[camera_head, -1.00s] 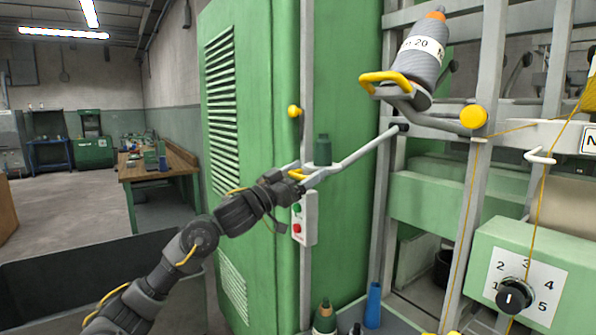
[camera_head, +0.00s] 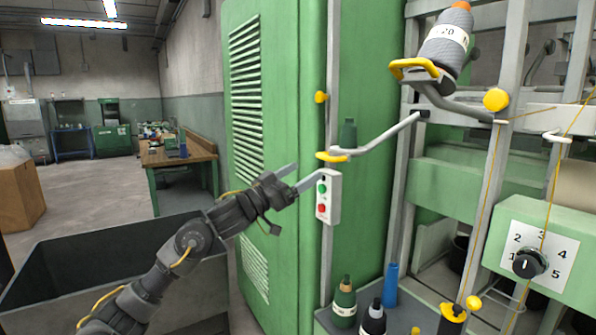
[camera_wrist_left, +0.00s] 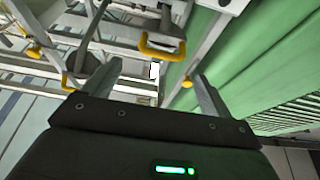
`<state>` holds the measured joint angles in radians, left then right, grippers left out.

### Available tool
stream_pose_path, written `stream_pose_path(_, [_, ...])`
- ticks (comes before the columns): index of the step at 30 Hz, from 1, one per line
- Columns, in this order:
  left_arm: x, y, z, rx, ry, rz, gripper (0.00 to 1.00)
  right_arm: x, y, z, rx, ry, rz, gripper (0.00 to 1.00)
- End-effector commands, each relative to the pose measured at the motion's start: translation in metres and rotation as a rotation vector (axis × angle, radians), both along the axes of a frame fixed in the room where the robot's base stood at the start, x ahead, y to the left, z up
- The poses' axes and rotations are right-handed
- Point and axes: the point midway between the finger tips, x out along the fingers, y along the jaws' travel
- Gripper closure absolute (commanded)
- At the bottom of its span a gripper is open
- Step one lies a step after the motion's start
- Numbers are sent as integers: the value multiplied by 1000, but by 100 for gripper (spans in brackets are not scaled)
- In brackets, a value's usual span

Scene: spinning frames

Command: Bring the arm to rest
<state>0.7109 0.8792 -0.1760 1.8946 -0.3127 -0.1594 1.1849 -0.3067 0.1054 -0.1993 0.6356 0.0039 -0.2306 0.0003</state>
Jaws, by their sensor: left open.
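My left gripper (camera_head: 297,178) is in the head view, in front of the green machine cabinet (camera_head: 290,100). Its two grey fingers are apart and nothing is between them. The fingertips are just left of the grey control box (camera_head: 328,197) with a green and a red button. In the left wrist view the fingers (camera_wrist_left: 150,85) are spread and empty, with a yellow handle (camera_wrist_left: 160,48) beyond them. My right gripper is not in view.
A dark open bin (camera_head: 100,255) is lower left.

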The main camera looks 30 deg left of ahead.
Motion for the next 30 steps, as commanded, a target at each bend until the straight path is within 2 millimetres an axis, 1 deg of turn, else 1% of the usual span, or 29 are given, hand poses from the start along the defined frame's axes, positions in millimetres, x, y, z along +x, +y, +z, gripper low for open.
stream_pose_path(8, [-3, 5, 0, 0, -1, 6, 16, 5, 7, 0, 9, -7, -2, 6])
stream_pose_path(16, [-2, 3, 0, 4, -3, 6, 16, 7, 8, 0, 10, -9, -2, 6])
stream_pose_path(20, [-2, 3, 1, 81, -42, 44, 16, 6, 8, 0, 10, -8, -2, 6])
stream_pose_path(21, [2, 9, 0, 122, -62, 81, 16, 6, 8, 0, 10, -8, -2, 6])
stream_pose_path(22, [9, 20, -3, 155, -73, 124, 16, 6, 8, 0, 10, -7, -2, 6])
stream_pose_path(23, [18, 35, -8, 188, -75, 174, 16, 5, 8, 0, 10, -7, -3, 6])
stream_pose_path(24, [32, 53, -18, 221, -69, 240, 16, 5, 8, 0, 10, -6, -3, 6])
stream_pose_path(26, [55, 76, -50, 260, -31, 319, 16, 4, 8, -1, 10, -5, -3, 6])
stream_pose_path(27, [67, 88, -77, 280, 6, 360, 16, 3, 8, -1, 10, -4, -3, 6])
stream_pose_path(29, [82, 104, -120, 311, 67, 411, 16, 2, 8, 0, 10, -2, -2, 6])
stream_pose_path(30, [89, 112, -150, 330, 111, 440, 16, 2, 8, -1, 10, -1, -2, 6])
